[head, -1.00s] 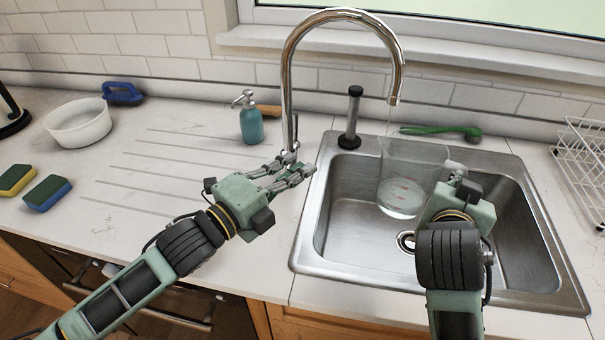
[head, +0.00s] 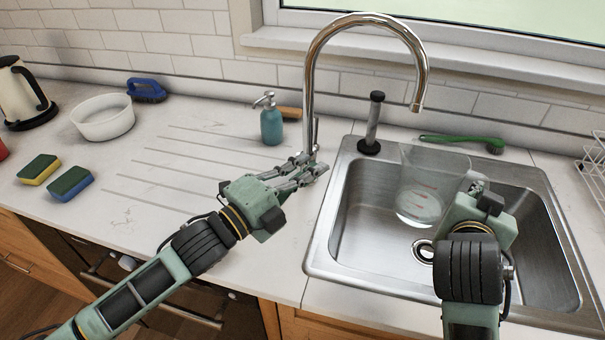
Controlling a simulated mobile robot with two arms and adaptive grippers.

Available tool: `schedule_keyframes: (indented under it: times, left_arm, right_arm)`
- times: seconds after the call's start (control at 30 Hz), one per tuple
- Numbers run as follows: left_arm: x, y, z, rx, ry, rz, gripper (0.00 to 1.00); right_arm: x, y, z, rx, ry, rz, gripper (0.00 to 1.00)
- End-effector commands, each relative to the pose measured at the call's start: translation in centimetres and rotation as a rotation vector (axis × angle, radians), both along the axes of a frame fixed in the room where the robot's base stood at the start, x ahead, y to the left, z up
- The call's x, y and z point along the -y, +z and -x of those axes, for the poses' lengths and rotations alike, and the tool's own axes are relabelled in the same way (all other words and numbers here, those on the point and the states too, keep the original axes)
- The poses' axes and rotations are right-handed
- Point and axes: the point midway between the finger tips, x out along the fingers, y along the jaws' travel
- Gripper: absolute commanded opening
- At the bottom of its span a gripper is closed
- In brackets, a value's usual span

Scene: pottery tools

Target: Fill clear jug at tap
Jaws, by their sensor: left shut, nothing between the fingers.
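The clear jug (head: 425,180) is in the sink area, below and near the tap's spout, with red marks on its side and a little clear water at its bottom. My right gripper (head: 476,184) is at the jug's right side; its fingers are mostly hidden, so I cannot tell their hold. The chrome tap (head: 309,95) arches over the sink (head: 330,240). My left gripper (head: 312,172) is shut and empty, with its fingertips beside the tap's base and side lever (head: 317,135); contact is unclear. I see no clear water stream from the spout now.
A black-handled plunger-like tool (head: 372,125) and a green brush (head: 455,139) stand and lie behind the sink. A teal soap bottle (head: 271,127) is left of the tap. A white bowl (head: 104,119), sponges (head: 70,184) and kettle (head: 20,92) are farther left.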

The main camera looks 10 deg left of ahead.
Motion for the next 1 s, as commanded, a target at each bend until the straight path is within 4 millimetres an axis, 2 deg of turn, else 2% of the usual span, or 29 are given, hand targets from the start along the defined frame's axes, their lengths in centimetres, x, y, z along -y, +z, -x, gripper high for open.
schedule_keyframes:
  times: [0.17,0.3,0.4,0.7,1.0]
  left_arm:
    - [1.8,0.3,0.7,0.0,-0.004,0.006,0.0]
    - [4.0,0.7,1.5,-0.001,-0.004,0.008,0.0]
    - [2.2,0.2,3.1,-0.004,0.0,-0.003,0.0]
    - [-1.3,-0.2,7.3,-0.004,-0.001,-0.002,0.0]
    - [-2.8,-0.2,8.9,-0.001,0.0,0.0,0.0]
  right_arm:
    - [0.0,0.1,0.0,0.004,0.0,-0.001,0.0]
    - [0.0,0.1,0.0,0.004,0.0,-0.001,0.0]
    - [0.0,0.1,0.0,0.004,0.0,-0.001,0.0]
    - [0.0,0.1,0.0,0.004,0.0,-0.001,0.0]
    - [0.0,0.2,0.0,0.006,-0.001,-0.001,0.0]
